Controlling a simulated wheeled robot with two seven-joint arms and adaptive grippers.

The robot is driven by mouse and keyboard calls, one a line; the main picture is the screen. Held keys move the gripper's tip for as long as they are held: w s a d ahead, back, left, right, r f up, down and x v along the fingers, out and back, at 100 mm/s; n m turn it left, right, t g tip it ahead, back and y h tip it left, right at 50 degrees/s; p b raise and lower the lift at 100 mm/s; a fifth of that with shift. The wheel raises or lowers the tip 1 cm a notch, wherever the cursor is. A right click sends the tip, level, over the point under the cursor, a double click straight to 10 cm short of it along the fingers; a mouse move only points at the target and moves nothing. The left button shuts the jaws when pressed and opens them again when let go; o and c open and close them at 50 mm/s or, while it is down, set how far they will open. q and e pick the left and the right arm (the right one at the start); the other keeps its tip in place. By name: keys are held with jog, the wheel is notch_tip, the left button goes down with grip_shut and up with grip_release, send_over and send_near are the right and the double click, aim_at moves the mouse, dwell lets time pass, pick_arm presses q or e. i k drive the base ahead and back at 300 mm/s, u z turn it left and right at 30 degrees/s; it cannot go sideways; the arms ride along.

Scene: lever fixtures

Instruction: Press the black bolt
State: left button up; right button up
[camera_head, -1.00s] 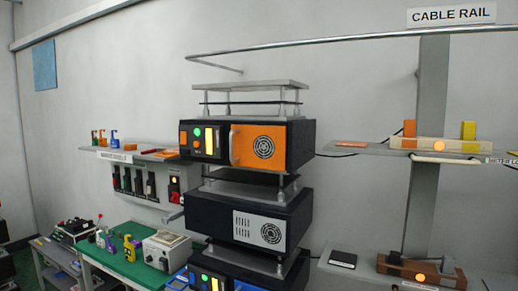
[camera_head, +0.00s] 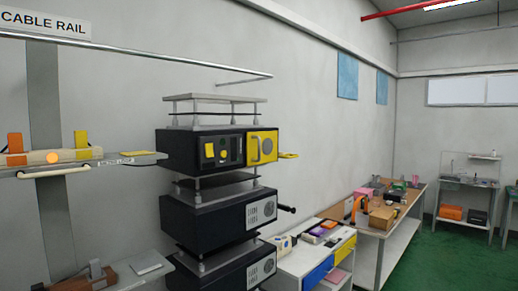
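A black bolt-like rod (camera_head: 286,208) with a rounded end sticks out to the right from the side of the middle black unit (camera_head: 205,220) in the equipment stack. It is small in view, and I cannot tell for sure that it is the black bolt. Neither of my grippers is in view, and nothing of mine touches the stack.
Above is a black unit with a yellow door (camera_head: 262,148). A cable-rail shelf (camera_head: 120,161) is at the left. A white bench (camera_head: 300,262) with blue and yellow drawers and a wooden bench (camera_head: 388,226) stand right. Green floor (camera_head: 440,265) is open at the far right.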

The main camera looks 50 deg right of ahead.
aim_at(280, 206)
jog(key=z, duration=2.6)
jog(key=i, duration=0.75)
jog(key=z, duration=0.7)
jog(key=i, duration=0.65)
jog(key=u, duration=0.95)
jog(key=i, duration=0.55)
jog(key=u, duration=0.6)
